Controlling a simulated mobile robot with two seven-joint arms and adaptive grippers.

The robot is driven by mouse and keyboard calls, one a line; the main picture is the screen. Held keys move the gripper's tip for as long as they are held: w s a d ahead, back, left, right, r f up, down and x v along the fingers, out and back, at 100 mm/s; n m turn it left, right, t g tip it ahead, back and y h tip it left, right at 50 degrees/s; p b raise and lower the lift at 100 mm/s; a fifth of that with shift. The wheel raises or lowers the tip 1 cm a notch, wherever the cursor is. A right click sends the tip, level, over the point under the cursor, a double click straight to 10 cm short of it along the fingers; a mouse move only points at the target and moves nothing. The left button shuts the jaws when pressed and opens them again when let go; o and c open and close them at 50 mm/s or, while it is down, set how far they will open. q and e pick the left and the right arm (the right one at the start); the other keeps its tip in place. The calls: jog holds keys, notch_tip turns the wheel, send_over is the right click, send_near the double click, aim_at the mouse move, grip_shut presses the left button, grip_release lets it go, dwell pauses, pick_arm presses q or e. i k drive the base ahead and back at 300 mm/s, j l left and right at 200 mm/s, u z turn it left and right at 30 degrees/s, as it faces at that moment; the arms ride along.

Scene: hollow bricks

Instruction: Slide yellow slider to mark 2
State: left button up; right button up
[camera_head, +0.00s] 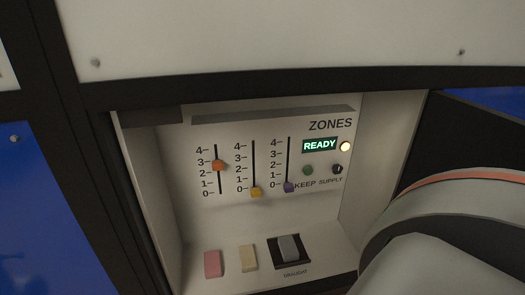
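The yellow slider (255,191) sits at the bottom of the middle slot (254,160), level with mark 0 of its 0 to 4 scale. To its left the orange slider (218,165) stands between marks 2 and 3, closer to 3. To its right the purple slider (289,187) is at mark 0. All are on a pale panel labelled ZONES, set back in a recess. One of my arms shows large at the lower right, in front of the recess's right side. Neither gripper's fingers show.
A READY display (319,145), a lit lamp (345,147), a green button (308,170) and a black knob (337,169) are right of the sliders. Below, a pink block (213,263), a cream block (248,258) and a grey rocker switch (289,248) sit on the ledge. Side walls bound the recess.

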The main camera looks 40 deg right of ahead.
aim_at(255, 192)
jog(key=l+z, duration=0.1)
jog(key=z, duration=1.45)
